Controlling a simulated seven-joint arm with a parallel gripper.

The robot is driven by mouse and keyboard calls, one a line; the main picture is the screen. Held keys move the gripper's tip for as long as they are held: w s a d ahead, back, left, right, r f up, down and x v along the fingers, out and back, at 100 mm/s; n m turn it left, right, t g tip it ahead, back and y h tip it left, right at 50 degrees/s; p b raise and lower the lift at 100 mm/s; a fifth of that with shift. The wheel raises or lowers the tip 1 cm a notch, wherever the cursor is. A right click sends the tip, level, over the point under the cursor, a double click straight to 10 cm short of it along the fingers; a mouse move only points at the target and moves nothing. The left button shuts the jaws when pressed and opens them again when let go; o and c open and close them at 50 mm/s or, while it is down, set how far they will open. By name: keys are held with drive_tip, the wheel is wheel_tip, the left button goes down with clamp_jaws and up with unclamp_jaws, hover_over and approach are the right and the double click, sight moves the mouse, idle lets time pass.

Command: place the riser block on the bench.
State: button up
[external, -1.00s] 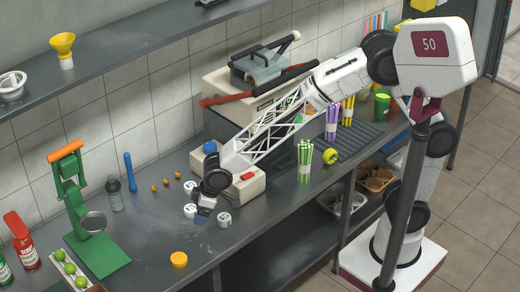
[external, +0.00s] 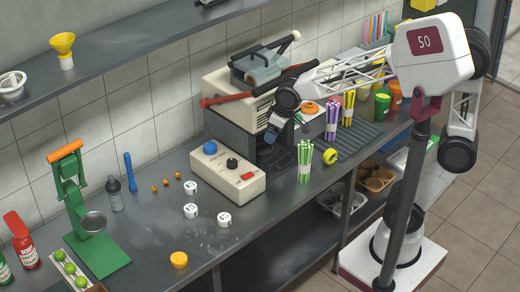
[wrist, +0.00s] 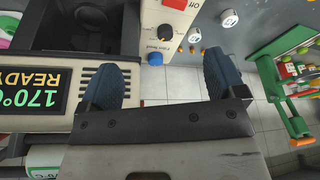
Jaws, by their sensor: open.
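The grey metal bench (external: 135,225) runs along the tiled wall in the external view. I cannot pick out a riser block with certainty in either view. My gripper (external: 273,132) is above the bench in front of the dark recess of the beige machine, to the right of the control box. In the wrist view my gripper (wrist: 165,78) shows two blue-padded fingers spread apart, with nothing between them.
The control box (external: 228,172) stands before the beige machine (external: 226,90), whose lit display (wrist: 40,97) reads 170 °C. White dice-like pieces (external: 224,219), a green press (external: 95,230) and bundled green sticks (external: 304,162) stand nearby. The front-middle bench is mostly clear.

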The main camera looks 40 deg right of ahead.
drive_tip(key=s+d+r+m+h, duration=0.1)
drive_tip(key=s+d+m, duration=0.4)
drive_tip(key=s+d, duration=1.2)
drive_tip(key=d+r, duration=0.1)
drive_tip(key=d, duration=0.3)
drive_tip(key=shift+g+h, duration=0.3)
drive_tip(key=shift+g, duration=0.1)
